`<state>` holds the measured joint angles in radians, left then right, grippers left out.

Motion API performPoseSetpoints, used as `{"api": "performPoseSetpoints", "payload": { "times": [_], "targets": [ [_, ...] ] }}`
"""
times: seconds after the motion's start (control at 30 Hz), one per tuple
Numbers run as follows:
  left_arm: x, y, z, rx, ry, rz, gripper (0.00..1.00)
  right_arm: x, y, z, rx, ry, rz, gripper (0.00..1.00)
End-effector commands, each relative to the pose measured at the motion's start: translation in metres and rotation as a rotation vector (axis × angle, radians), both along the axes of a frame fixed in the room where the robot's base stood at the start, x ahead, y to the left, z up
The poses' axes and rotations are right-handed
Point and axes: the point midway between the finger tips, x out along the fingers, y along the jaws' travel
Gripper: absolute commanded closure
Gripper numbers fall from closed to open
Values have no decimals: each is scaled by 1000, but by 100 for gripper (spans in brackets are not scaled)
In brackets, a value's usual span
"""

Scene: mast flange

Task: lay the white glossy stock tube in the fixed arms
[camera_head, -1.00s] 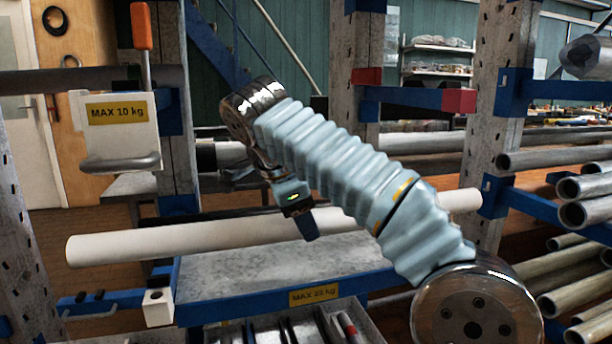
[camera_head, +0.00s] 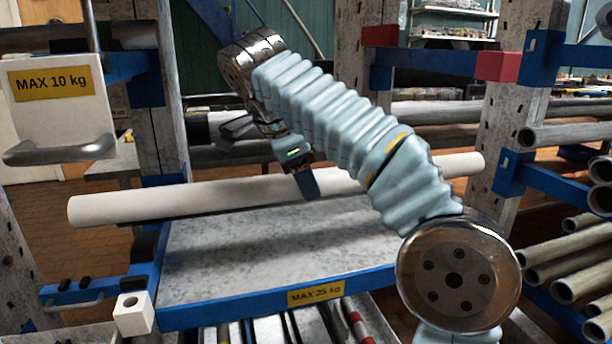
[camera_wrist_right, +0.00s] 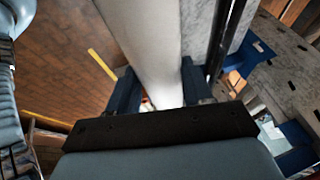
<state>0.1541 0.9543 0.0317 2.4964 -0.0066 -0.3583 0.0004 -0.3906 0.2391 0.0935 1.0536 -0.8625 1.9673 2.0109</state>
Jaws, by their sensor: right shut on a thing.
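The white glossy stock tube (camera_head: 130,204) lies nearly level across the head view, its right end slightly higher. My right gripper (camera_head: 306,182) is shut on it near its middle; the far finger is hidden. In the right wrist view, the tube (camera_wrist_right: 150,45) passes between the two dark fingers (camera_wrist_right: 160,88). The tube appears above the grey shelf (camera_head: 280,245), with no clear contact. Blue arms stand on the rack: one with a red end (camera_head: 497,67) at upper right, one with a white end block (camera_head: 133,313) at lower left. My left gripper is not in view.
A white plate marked MAX 10 kg (camera_head: 60,110) with a grey bar hangs at left. Rack uprights (camera_head: 520,110) stand on both sides. Several grey pipes (camera_head: 560,240) fill the right side. Bars lie below the shelf.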

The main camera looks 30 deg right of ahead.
Motion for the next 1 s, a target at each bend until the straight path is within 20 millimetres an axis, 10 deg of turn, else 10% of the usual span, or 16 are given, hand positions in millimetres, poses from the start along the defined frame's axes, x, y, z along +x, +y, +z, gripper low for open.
{"api": "performPoseSetpoints", "payload": {
  "times": [1.0],
  "targets": [
    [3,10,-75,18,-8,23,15,0,0,-86,0,0,0,100]
  ]
}}
